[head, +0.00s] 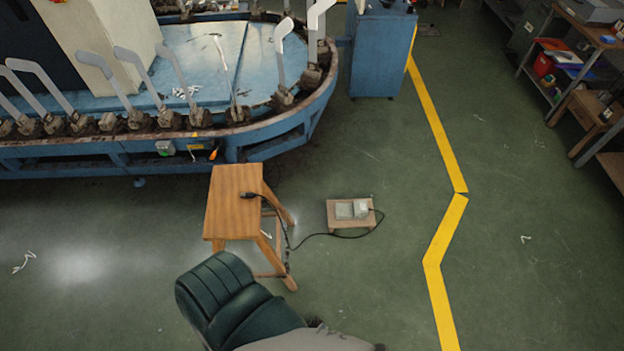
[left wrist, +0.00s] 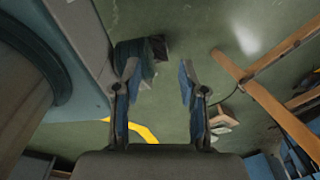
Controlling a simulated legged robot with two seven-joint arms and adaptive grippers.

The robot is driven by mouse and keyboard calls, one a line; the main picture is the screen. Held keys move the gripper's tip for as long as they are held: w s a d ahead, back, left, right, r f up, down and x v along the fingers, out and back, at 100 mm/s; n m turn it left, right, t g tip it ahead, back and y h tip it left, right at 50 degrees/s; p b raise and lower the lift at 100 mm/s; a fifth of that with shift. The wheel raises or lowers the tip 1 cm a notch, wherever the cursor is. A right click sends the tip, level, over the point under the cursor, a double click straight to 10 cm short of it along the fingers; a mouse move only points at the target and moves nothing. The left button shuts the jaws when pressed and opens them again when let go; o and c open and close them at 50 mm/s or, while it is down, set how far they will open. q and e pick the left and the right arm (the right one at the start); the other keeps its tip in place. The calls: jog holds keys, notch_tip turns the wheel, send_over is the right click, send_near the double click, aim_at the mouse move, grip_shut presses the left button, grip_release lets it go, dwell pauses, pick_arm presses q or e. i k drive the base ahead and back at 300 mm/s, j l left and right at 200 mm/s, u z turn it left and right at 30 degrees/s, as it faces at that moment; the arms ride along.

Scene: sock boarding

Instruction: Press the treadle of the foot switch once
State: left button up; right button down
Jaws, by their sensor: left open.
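The foot switch (head: 345,210) is a small grey box on a low wooden board (head: 338,226) on the green floor, right of the wooden stool. Its treadle is too small to tell apart clearly, and I cannot tell whether it is pressed.
The wooden stool (head: 229,205) stands left of the switch, and a dark green padded chair (head: 232,298) is in front. The blue machine (head: 290,128) with upright sock forms fills the back left. A yellow line (head: 437,120) crosses the floor. Open floor lies right of the switch.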

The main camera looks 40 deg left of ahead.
aim_at(342, 209)
jog(key=i+l+u, duration=0.1)
jog(key=i+u, duration=0.15)
jog(key=u, duration=0.25)
jog(key=i+l+u, duration=0.15)
jog(key=u, duration=0.35)
jog(key=i+l+u, duration=0.2)
jog(key=u, duration=0.3)
jog(key=i+l+u, duration=0.1)
jog(key=l+u, duration=0.35)
jog(key=i+l+u, duration=0.1)
jog(key=l+u, duration=0.15)
jog(key=u, duration=0.25)
jog(key=i+l+u, duration=0.1)
jog(key=l+u, duration=0.25)
jog(key=l, duration=0.15)
jog(key=l+u, duration=0.4)
jog(key=l, duration=0.15)
jog(key=l+u, duration=0.35)
jog(key=l, duration=0.2)
